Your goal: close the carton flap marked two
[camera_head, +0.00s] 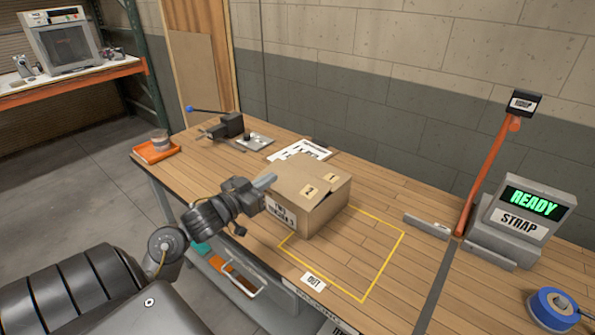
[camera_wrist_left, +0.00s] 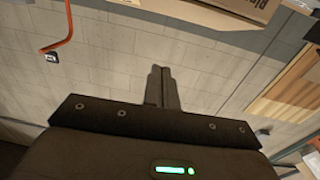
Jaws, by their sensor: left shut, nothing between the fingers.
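A brown carton (camera_head: 310,222) stands on the wooden bench. Its flap marked two (camera_head: 300,181) lies across the top on the near left side. Its flap marked one (camera_head: 333,177) is on the right; I cannot tell whether either lies fully flat. My left gripper (camera_head: 264,180) is shut and empty at the carton's left upper edge, partly covering that corner; whether it touches is unclear. In the left wrist view, its shut fingers (camera_wrist_left: 162,87) point up, apart from part of the carton (camera_wrist_left: 215,13) at the top edge. My right gripper is not in view.
A yellow taped outline (camera_head: 383,262) marked OUT lies around and right of the carton. A strap machine (camera_head: 523,219) showing READY stands at the right, beside an orange arm (camera_head: 485,175). A vise-like tool (camera_head: 225,127) and papers (camera_head: 306,147) lie behind the carton.

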